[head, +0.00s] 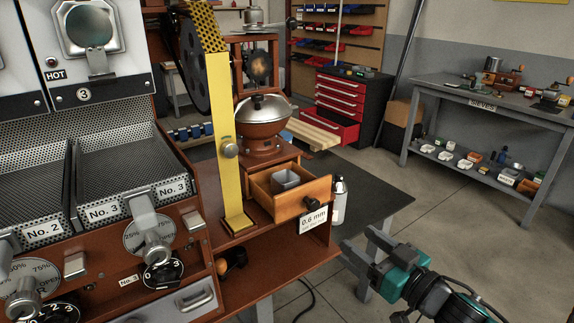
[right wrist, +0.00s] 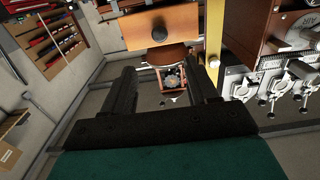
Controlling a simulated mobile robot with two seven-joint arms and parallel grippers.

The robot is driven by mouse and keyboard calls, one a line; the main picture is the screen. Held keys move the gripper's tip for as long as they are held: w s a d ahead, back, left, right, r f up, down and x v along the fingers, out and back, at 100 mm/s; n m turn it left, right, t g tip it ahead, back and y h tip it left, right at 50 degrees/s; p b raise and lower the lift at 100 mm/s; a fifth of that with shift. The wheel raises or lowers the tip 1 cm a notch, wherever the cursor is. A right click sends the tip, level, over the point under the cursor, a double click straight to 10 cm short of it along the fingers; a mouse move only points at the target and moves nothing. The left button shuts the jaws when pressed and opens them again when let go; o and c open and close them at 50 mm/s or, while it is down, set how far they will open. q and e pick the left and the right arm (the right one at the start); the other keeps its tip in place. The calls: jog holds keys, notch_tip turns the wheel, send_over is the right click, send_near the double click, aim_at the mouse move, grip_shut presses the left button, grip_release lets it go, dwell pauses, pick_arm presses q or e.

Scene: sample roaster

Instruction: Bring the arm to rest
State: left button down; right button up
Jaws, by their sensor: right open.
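My right gripper (head: 360,247) is at the lower right in the head view, right of the wooden grinder drawer and a little below it. Its teal and black arm comes in from the lower right. In the right wrist view my right gripper (right wrist: 169,68) shows two dark fingers spread apart with nothing between them. The drawer (head: 289,204) is pulled open with a grey cup (head: 285,181) inside; its front and dark knob (right wrist: 159,34) appear beyond the fingertips. The gripper and drawer are apart. My left gripper is not in view.
The sample roaster (head: 130,215) fills the left, with a yellow post (head: 232,150) beside the grinder (head: 263,122). A red tool chest (head: 338,105) and a grey sieve table (head: 470,100) are farther back. Floor at right is clear.

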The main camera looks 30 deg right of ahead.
jog(key=s+a+f+n+g+p, duration=0.1)
jog(key=s+a+f+g, duration=0.1)
jog(key=a+f, duration=0.7)
jog(key=s+a+f+g+y+p, duration=0.1)
jog(key=s+a+f+g, duration=0.2)
jog(key=a+f, duration=0.6)
jog(key=shift+s+a+f+n+g, duration=0.3)
jog(key=shift+a+n+g, duration=0.1)
jog(key=shift+g, duration=0.7)
jog(key=shift+d+r+p, duration=0.1)
jog(key=shift+p, duration=0.2)
